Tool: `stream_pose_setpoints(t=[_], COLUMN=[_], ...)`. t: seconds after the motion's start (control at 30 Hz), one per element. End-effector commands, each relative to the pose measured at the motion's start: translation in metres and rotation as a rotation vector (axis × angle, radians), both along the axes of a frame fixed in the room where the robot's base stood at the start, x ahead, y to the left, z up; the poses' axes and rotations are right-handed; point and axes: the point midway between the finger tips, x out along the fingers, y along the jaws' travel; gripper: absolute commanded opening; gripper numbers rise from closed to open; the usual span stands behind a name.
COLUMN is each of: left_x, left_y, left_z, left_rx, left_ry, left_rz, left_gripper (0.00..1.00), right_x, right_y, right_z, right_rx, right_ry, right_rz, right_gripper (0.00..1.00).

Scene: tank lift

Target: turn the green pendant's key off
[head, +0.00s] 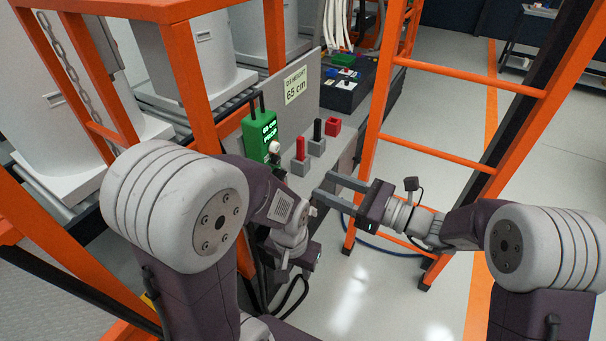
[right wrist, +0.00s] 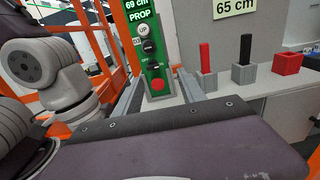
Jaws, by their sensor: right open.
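The green pendant (head: 258,134) stands upright on the grey ledge, left of the height sign. In the right wrist view the pendant (right wrist: 147,22) shows a "69 cm PROP" display, a white UP button (right wrist: 144,29), a black DN button (right wrist: 149,46) and a red button (right wrist: 158,84). The key area with an OFF label (right wrist: 154,62) lies between the black and red buttons; the key's position is too small to read. My right gripper (head: 321,185) is open and empty, apart from the pendant, its fingers pointing towards it. My left gripper (head: 309,254) is low near the ledge; its fingers are hidden.
A red post (head: 300,148), a black post (head: 317,130) and a red box (head: 333,126) stand on the ledge right of the pendant. A sign (head: 295,86) reads 65 cm. Orange frame posts (head: 380,110) flank the area. The floor (head: 420,110) at right is open.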

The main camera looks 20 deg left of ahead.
Motion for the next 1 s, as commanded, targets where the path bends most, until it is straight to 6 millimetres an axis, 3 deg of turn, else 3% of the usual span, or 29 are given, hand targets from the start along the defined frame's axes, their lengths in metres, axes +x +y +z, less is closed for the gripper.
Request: stream_pose_setpoints(t=[0.1, 0.3, 0.7, 1.0], left_x=[0.000, 0.000, 0.000, 0.000], left_y=[0.000, 0.000, 0.000, 0.000], left_z=[-0.008, -0.007, -0.006, -0.005], left_rx=[0.000, 0.000, 0.000, 0.000], left_ry=[0.000, 0.000, 0.000, 0.000], left_rz=[0.000, 0.000, 0.000, 0.000], left_gripper=[0.36, 0.36, 0.36, 0.36], right_x=[-0.005, -0.006, 0.000, 0.001], right_y=[0.005, 0.010, 0.084, 0.096], right_z=[-0.012, -0.011, -0.011, -0.011], right_rx=[-0.003, -0.003, -0.003, -0.004], right_ry=[0.009, 0.007, 0.007, 0.007], right_rz=[0.014, 0.018, 0.020, 0.016], right_gripper=[0.48, 0.48, 0.48, 0.48])
